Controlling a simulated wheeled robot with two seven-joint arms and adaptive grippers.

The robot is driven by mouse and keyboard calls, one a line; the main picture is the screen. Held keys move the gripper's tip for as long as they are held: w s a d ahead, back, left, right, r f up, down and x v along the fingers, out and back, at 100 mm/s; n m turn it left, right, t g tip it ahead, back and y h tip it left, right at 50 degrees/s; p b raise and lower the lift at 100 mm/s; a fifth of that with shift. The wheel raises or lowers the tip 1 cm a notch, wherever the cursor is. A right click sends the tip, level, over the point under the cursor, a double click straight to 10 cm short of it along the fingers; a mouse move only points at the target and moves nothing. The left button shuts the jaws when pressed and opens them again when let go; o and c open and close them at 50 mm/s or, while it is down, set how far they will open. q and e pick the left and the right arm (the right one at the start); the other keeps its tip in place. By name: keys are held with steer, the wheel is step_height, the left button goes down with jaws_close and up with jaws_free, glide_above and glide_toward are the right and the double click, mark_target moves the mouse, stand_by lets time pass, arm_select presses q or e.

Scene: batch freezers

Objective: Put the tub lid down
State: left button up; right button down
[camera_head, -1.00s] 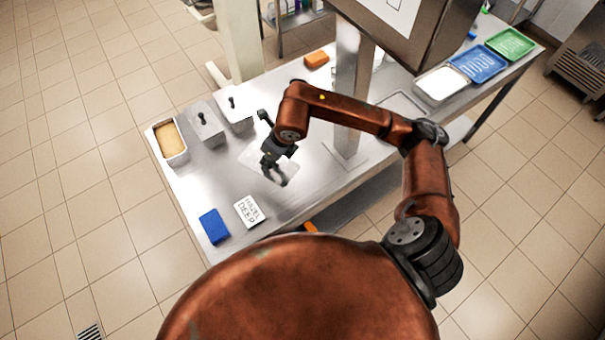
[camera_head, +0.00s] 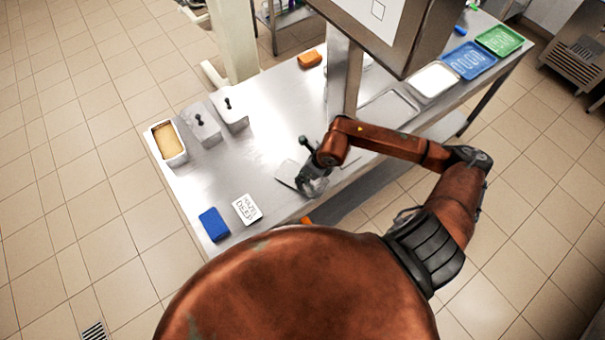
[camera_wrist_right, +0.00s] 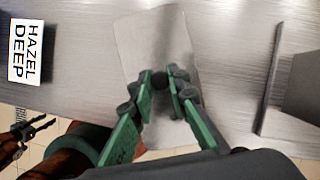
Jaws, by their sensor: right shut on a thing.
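My right gripper (camera_head: 312,186) is shut on the tub lid (camera_head: 286,173), a flat grey metal plate, over the front part of the steel table. In the right wrist view the gripper's green-padded fingers (camera_wrist_right: 160,84) close on a dark knob in the middle of the lid (camera_wrist_right: 150,40). I cannot tell whether the lid touches the table. An open tub (camera_head: 170,143) of tan contents stands at the table's left end.
Two lidded tubs (camera_head: 203,124) (camera_head: 230,108) stand beside the open tub. A HAZEL DEEP card (camera_head: 247,209) and a blue block (camera_head: 214,224) lie at the front left. A post (camera_head: 341,80) rises behind my arm. The table between card and tubs is clear.

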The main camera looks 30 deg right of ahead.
steer(key=shift+f, duration=0.35)
arm_select(q)
steer(key=shift+s, duration=0.5)
arm_select(e)
steer(key=shift+f, duration=0.15)
steer(key=c, duration=1.8)
jaws_free()
steer(key=shift+c, duration=0.2)
arm_select(q)
steer(key=shift+w, duration=0.2)
arm_select(e)
steer(key=shift+r, duration=0.2)
arm_select(q)
steer(key=shift+f+b, duration=0.7)
steer(key=shift+b, duration=0.15)
arm_select(e)
steer(key=v, duration=1.1)
steer(key=shift+r, duration=0.35)
steer(key=shift+s+d, duration=0.1)
steer(key=shift+s, duration=0.05)
arm_select(q)
steer(key=shift+s, duration=0.1)
